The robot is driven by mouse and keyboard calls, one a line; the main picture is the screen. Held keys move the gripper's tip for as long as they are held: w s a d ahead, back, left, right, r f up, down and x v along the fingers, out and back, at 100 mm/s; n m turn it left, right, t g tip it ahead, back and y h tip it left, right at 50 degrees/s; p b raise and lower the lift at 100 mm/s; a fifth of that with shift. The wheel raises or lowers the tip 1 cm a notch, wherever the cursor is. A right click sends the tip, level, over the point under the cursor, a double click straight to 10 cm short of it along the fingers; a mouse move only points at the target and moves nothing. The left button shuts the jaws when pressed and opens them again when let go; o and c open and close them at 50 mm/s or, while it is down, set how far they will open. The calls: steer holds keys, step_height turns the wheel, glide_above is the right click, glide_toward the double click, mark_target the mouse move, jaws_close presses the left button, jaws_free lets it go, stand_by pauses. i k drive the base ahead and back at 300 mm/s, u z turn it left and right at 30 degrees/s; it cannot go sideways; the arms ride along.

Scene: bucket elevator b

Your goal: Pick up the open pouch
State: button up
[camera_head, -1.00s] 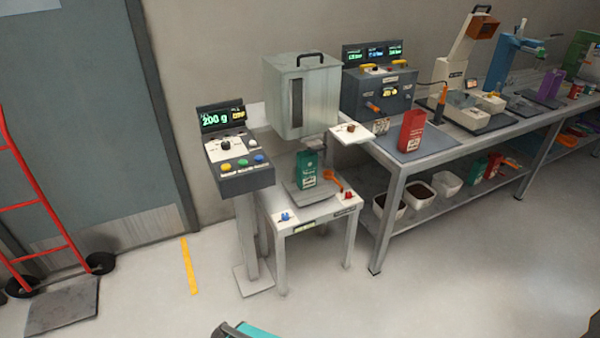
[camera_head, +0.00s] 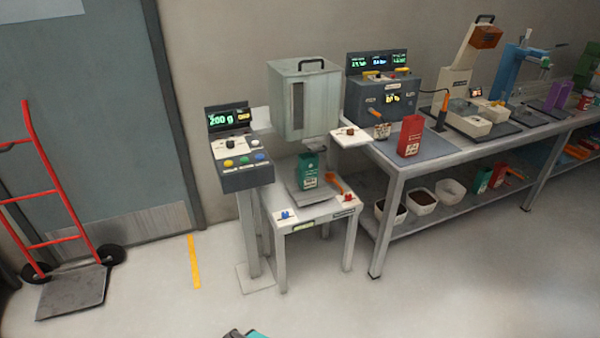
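A green pouch (camera_head: 308,171) with a pale label stands upright on the scale plate (camera_head: 312,194) of the small white table, under the grey hopper box. A red pouch (camera_head: 410,137) stands upright on the mat of the long bench to the right. From this distance I cannot tell which pouch is open at the top. A small dark and teal piece (camera_head: 243,334) at the bottom edge appears to be part of my arm. My gripper's fingers are not visible, and nothing of mine touches either pouch.
A control post (camera_head: 246,170) reading 200 g stands left of the small table (camera_head: 282,218). An orange scoop (camera_head: 337,184) lies beside the green pouch. White bins (camera_head: 421,200) and more pouches sit on the bench's lower shelf. A red hand truck (camera_head: 62,225) stands left. The floor in front is clear.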

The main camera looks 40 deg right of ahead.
mark_target(309, 161)
steer(key=z, duration=0.15)
steer(key=i, duration=0.9)
steer(key=u, duration=0.05)
